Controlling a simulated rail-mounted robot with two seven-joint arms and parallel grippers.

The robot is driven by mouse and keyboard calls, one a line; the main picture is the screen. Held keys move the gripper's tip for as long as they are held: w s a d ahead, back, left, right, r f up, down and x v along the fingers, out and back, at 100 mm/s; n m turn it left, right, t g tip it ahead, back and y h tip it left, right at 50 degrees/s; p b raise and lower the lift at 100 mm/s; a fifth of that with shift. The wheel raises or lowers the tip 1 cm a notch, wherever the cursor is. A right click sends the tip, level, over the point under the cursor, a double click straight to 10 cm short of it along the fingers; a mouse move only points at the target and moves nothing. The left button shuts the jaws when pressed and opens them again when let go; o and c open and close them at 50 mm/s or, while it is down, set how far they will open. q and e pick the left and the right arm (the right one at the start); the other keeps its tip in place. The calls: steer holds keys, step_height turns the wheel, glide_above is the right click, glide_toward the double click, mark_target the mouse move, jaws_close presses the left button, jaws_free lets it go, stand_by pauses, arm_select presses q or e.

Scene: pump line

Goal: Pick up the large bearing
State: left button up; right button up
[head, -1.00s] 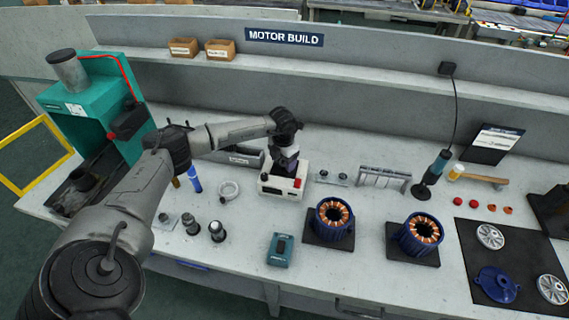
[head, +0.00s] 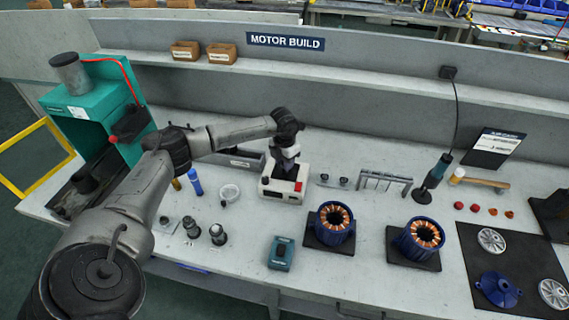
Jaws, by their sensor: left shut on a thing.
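My left gripper (head: 286,165) points down at the top of a white box-shaped device (head: 283,188) with a red button, near the middle of the bench. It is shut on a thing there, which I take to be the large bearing. The fingers and wrist hide nearly all of it, so its shape does not show clearly. I cannot tell whether it still touches the device. My right gripper is not in view.
Two blue stators (head: 334,222) and a teal box (head: 281,253) sit in front. A teal press (head: 97,115) stands left.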

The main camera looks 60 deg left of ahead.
arm_select(q)
step_height(320, 180, up, 3)
steer(key=shift+f, duration=0.1)
steer(key=w+d+r+p, duration=0.1)
steer(key=w+d+r, duration=0.5)
steer(key=d, duration=0.4)
steer(key=shift+r, duration=0.55)
steer(key=shift+w, duration=0.1)
